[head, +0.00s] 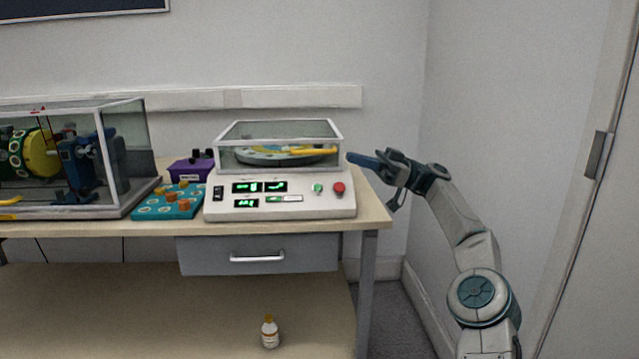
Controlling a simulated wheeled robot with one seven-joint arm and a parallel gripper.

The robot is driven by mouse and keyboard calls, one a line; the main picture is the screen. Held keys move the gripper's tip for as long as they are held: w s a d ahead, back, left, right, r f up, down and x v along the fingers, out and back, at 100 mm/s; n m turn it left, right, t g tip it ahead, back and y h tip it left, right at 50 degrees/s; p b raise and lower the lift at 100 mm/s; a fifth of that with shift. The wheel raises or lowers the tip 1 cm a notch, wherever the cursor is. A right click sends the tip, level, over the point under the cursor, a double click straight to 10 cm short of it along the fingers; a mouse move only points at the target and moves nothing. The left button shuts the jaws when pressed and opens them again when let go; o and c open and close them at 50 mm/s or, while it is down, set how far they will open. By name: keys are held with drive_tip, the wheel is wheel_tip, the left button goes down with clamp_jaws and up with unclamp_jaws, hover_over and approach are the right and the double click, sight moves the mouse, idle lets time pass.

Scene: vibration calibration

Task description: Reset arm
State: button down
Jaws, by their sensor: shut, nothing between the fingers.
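My arm (462,222) rises from the lower right of the head view and bends left toward the bench. My gripper (358,159) is at its end, just right of the white machine (280,204) and at about the height of its clear cover. The fingers point left and look closed together, with nothing seen between them. The machine has green displays, a green button (318,188) and a red button (339,188). Its clear cover (279,129) is down over a round disc (262,155) with a yellow piece. I cannot tell whether the gripper touches the cover.
A clear case (128,160) with a yellow wheel stands at the left. A teal board (168,203) and a purple box (190,171) lie between. A drawer (210,258) is shut below. A bottle (270,332) stands on the lower shelf. A wall and door (590,200) are right of my arm.

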drive_tip(key=s+a+r+m+h+p, duration=0.2)
drive_tip(key=s+a, duration=0.1)
drive_tip(key=a, duration=0.4)
drive_tip(key=s+a+r+m+h+p, duration=0.1)
drive_tip(key=s+a+h+p, duration=0.15)
drive_tip(key=a, duration=0.45)
drive_tip(key=s+a+f+m+t+h+p, duration=0.2)
drive_tip(key=s+a+m+h+p, duration=0.35)
drive_tip(key=s+h, duration=0.2)
drive_tip(key=s+d+m+t+h+p, duration=0.5)
drive_tip(key=s+d+m+h+p, duration=0.4)
drive_tip(key=s+d+p, duration=0.8)
drive_tip(key=s+d+m, duration=0.3)
drive_tip(key=s+d, duration=0.5)
drive_tip(key=s, duration=0.2)
drive_tip(key=shift+d+r+m, duration=0.2)
drive_tip(key=shift+d+m, duration=0.15)
drive_tip(key=shift+d, duration=0.05)
